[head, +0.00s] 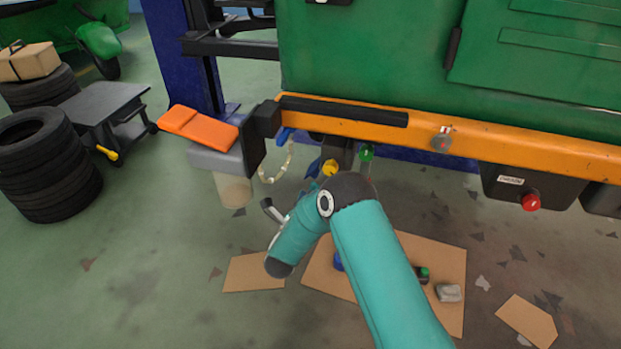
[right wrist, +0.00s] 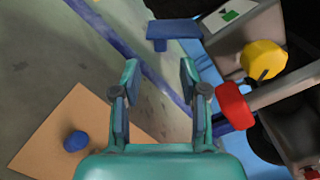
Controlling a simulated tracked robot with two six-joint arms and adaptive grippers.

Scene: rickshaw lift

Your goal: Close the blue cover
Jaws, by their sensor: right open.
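The blue cover (right wrist: 173,31) is a flat blue flap at the top middle of the right wrist view. It sticks out to the left from a grey housing (right wrist: 228,42), apparently standing open. In the head view a small blue part (head: 314,168), probably the same flap, shows beside a yellow knob (head: 329,168) under the orange beam. My right gripper (right wrist: 160,75) is open and empty. Its fingertips are below the flap in the wrist picture, apparently apart from it. In the head view its fingers are largely hidden by my teal arm. My left gripper is not in view.
A yellow knob (right wrist: 263,58) and a red knob (right wrist: 234,105) sit close to the right finger. The orange beam (head: 400,130) of the green vehicle runs above. Cardboard (head: 435,255) with small parts lies on the floor. Tyres (head: 45,165) stand at far left.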

